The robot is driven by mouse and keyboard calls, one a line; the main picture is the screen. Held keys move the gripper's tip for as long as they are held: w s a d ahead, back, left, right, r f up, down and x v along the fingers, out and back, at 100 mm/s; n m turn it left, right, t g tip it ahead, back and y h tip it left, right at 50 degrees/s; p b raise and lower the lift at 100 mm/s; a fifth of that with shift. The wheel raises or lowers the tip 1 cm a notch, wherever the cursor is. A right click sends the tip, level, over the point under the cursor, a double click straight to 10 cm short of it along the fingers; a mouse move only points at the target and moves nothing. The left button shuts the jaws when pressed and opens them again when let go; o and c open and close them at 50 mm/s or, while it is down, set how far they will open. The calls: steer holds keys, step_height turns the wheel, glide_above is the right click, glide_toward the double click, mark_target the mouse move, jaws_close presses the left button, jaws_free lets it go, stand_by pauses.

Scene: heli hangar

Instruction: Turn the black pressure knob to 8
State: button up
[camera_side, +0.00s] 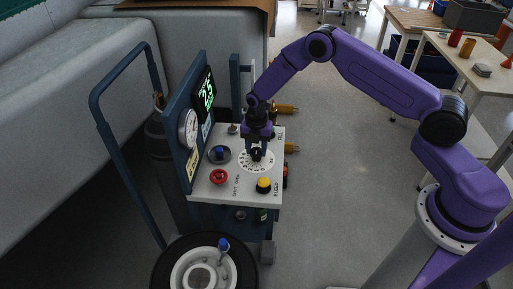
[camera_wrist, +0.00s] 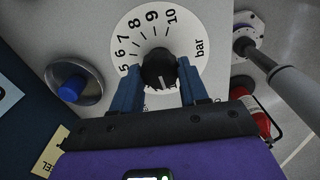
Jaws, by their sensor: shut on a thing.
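The black pressure knob (camera_side: 256,154) sits at the centre of a round white dial (camera_side: 258,167) on the cart's panel. In the wrist view the knob (camera_wrist: 158,68) is between my two fingers, and the dial (camera_wrist: 188,32) shows 5 to 10 and "bar". The lower numbers are hidden by my gripper. A short pale mark on the knob faces the gripper side, away from the 8. My gripper (camera_side: 257,147) reaches down from above, shut on the knob; it also shows in the wrist view (camera_wrist: 160,80). A green digital display (camera_side: 207,94) appears to read 2.5.
Close by on the panel (camera_side: 235,194) are a blue knob (camera_side: 219,153), a red handwheel (camera_side: 218,177) and a yellow-topped button (camera_side: 263,185). A round gauge (camera_side: 188,128) is on the upright board. Brass fittings (camera_side: 286,109) stick out at right.

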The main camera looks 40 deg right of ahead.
steer(key=m, duration=0.4)
steer(key=shift+m, duration=0.3)
steer(key=m, duration=0.3)
steer(key=shift+m, duration=0.4)
steer(key=m, duration=1.2)
steer(key=shift+m, duration=0.3)
steer(key=m, duration=0.3)
steer(key=shift+m, duration=0.4)
steer(key=m, duration=0.4)
steer(key=shift+m, duration=2.1)
